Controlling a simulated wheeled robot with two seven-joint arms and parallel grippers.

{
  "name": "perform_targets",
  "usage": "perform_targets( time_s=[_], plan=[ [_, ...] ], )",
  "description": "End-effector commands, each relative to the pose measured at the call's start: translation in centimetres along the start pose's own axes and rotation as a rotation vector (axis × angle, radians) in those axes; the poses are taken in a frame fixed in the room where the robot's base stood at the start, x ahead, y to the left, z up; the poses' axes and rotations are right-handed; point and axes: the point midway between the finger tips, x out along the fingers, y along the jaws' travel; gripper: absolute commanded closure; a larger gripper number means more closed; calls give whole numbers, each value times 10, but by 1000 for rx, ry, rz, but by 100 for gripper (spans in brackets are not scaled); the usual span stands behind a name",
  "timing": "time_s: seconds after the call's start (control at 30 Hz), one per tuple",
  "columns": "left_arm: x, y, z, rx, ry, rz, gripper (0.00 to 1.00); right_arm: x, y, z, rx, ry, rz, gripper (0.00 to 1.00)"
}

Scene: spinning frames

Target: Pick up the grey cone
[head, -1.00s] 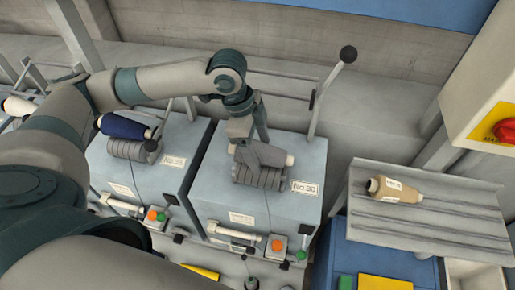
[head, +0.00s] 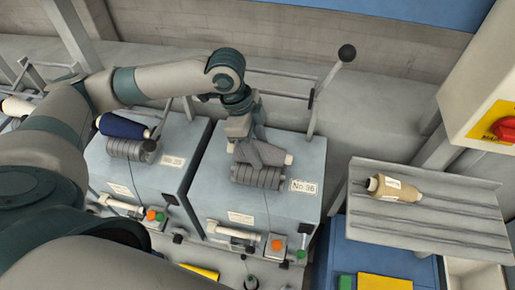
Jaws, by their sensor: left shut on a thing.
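The grey cone (head: 267,156) lies on its side over the dark ribbed drum (head: 257,177) of the machine marked No 36 (head: 303,187). Its pale tube end points right. My left gripper (head: 244,150) reaches down from above and is shut on the cone near its left end. The fingers hide that part of the cone. Whether the cone touches the drum is hard to tell. My right gripper does not show.
A navy cone (head: 124,126) sits on the neighbouring machine at left. A tan cone (head: 394,188) lies on the grooved grey shelf (head: 430,228) at right. A ball-topped lever (head: 347,54) stands behind the machine.

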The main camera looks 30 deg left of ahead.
Motion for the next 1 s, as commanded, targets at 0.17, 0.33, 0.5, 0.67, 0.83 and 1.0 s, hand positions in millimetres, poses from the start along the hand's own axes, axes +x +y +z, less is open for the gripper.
perform_targets(
  time_s=[0.17,0.33,0.5,0.67,0.83,1.0],
  plan=[
    [-8,-1,-3,0,1,-3,80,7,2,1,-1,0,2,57],
    [-27,-1,-8,3,3,-5,80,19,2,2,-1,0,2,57],
    [-42,14,-32,10,6,-3,80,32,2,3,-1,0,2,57],
    [-55,34,-61,11,5,-4,80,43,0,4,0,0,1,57],
    [-67,53,-88,9,4,-3,80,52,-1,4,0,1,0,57],
    [-75,66,-106,5,2,-3,80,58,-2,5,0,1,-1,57]
  ],
)
